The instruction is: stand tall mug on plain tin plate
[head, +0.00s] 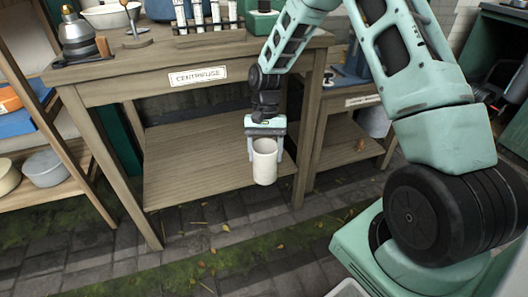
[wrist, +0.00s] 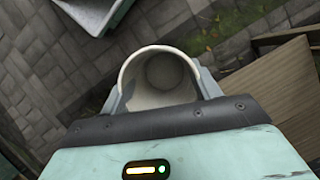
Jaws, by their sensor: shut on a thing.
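A tall cream mug (head: 265,165) hangs upright in my gripper (head: 265,150), in front of the lower shelf of the wooden bench. My gripper is shut on the mug, with one finger on each side of it. In the wrist view the mug (wrist: 160,78) shows from above, its mouth open and its inside empty. Paving lies below it. I cannot make out a plain tin plate for certain in either view.
The wooden bench's lower shelf (head: 205,165) is bare. Its top carries a test tube rack (head: 208,24) and a burner-like metal device (head: 78,38). A second bench (head: 345,130) stands behind at right.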

